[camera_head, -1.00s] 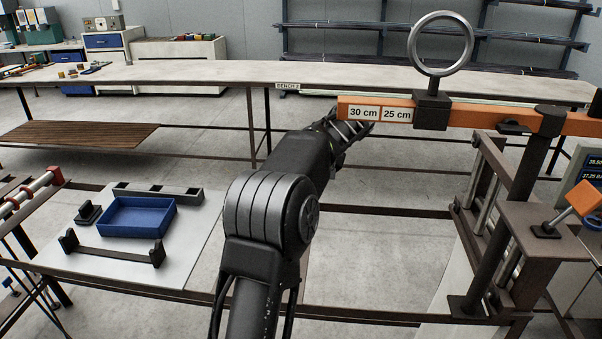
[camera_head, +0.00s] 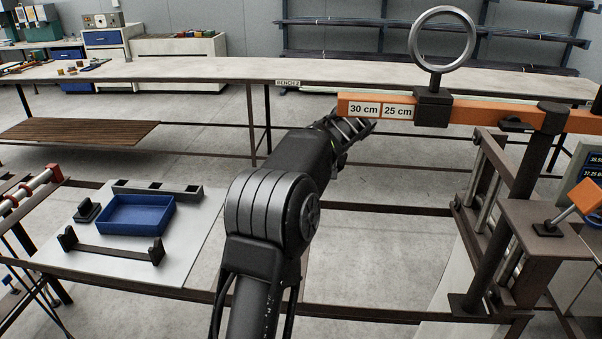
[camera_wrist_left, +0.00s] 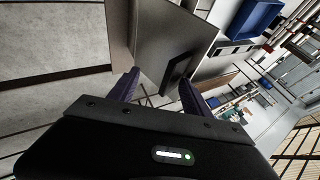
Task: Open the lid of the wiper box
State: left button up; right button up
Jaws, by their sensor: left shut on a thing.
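In the left wrist view a flat grey panel (camera_wrist_left: 160,35), seemingly the wiper box lid, slants close ahead of my left gripper (camera_wrist_left: 160,90). A dark bar (camera_wrist_left: 176,70) stands out on it. The two dark fingers are a little apart, one on each side of the panel's near part, and are shut on it; the exact contact is unclear. My right gripper is not in view.
A blue tray (camera_head: 137,231) lies on a white board (camera_head: 192,262), with a dark notched rack (camera_head: 157,190) behind it. An orange beam (camera_head: 465,110) with a ring (camera_head: 442,20) stands at the right. A long bench (camera_head: 220,72) runs across the back.

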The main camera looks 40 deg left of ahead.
pick_arm(q)
jog(key=d+b, duration=0.2)
jog(key=d, duration=1)
jog(key=shift+s+d+r, duration=0.2)
jog(key=shift+d+r, duration=0.15)
jog(key=shift+c, duration=0.4)
